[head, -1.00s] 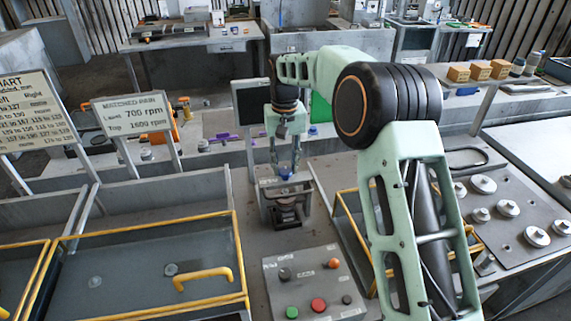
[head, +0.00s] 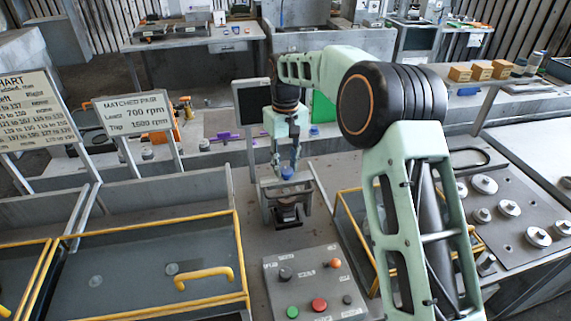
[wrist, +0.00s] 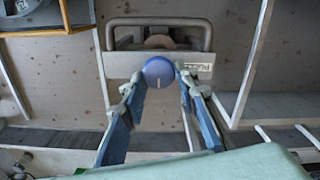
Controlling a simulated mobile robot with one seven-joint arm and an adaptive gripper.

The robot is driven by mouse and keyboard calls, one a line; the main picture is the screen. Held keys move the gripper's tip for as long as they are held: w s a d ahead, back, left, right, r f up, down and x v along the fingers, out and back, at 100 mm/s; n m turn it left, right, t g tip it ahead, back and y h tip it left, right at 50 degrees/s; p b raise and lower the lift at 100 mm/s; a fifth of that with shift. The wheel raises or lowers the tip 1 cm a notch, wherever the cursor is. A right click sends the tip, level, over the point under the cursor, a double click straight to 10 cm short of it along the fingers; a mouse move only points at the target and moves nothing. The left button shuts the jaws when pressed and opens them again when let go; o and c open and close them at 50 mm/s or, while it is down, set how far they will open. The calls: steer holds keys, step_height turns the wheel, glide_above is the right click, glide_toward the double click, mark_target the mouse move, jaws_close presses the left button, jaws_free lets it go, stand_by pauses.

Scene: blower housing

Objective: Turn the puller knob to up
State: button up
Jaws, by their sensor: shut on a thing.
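The puller knob is a round blue knob (wrist: 158,71) with a short white line near its lower edge in the wrist view. It sits on a pale plate (wrist: 125,65) with a partly hidden label at its right. My gripper (wrist: 160,78) has one finger on each side of the knob and is shut on it. In the head view the knob (head: 287,173) shows as a small blue spot between the fingertips of my gripper (head: 286,168), above a grey bracket (head: 268,202).
A control panel (head: 304,277) with several buttons stands in front. A yellow-edged tray (head: 130,285) is at the left, and a yellow-railed frame (head: 345,212) is close at the right.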

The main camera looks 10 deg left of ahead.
mark_target(285, 169)
steer(key=o, duration=1.2)
steer(key=shift+c, duration=0.2)
steer(key=shift+r, duration=0.15)
step_height(285, 169, up, 12)
